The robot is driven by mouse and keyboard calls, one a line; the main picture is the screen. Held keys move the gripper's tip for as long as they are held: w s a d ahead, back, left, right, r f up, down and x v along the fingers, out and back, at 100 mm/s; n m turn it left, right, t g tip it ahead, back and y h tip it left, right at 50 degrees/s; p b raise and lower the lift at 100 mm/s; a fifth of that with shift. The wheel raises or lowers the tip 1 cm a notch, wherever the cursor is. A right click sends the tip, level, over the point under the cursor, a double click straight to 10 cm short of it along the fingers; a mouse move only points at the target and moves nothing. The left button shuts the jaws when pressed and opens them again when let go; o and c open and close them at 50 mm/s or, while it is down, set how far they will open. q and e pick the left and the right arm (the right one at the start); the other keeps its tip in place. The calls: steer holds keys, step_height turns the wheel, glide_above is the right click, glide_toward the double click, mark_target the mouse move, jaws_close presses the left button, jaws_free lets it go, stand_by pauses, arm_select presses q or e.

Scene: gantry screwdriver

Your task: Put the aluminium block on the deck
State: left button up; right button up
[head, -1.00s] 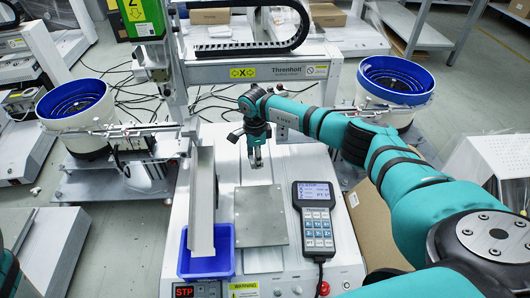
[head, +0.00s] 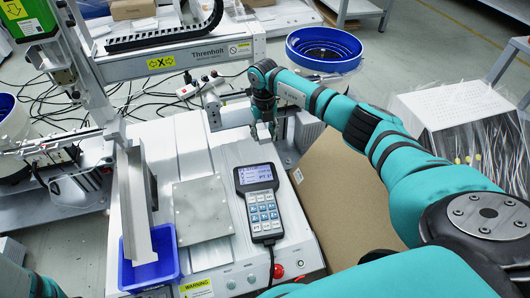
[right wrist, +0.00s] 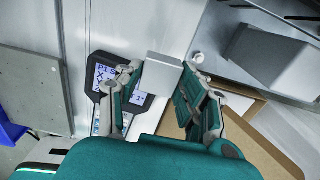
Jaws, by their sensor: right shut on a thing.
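A small light-grey aluminium block (right wrist: 165,74) sits between the fingertips of my right gripper (right wrist: 158,92) in the right wrist view. In the head view my right gripper (head: 263,126) points down with the block (head: 261,134), near the right back edge of the machine's white deck (head: 165,150). It is beyond the handheld pendant (head: 259,203). The gripper is shut on the block, which appears held above the surface; its exact height is unclear. My left gripper is out of view.
A square grey plate (head: 203,209) lies on the deck, left of the pendant. A cardboard box (head: 345,190) is right of the machine. The deck behind the plate is clear.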

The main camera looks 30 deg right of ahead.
mark_target(264, 158)
step_height(264, 158, down, 10)
steer(key=b, duration=0.6)
steer(key=shift+r, duration=0.35)
steer(key=shift+f, duration=0.25)
steer(key=o, duration=1.2)
steer(key=shift+r, duration=0.1)
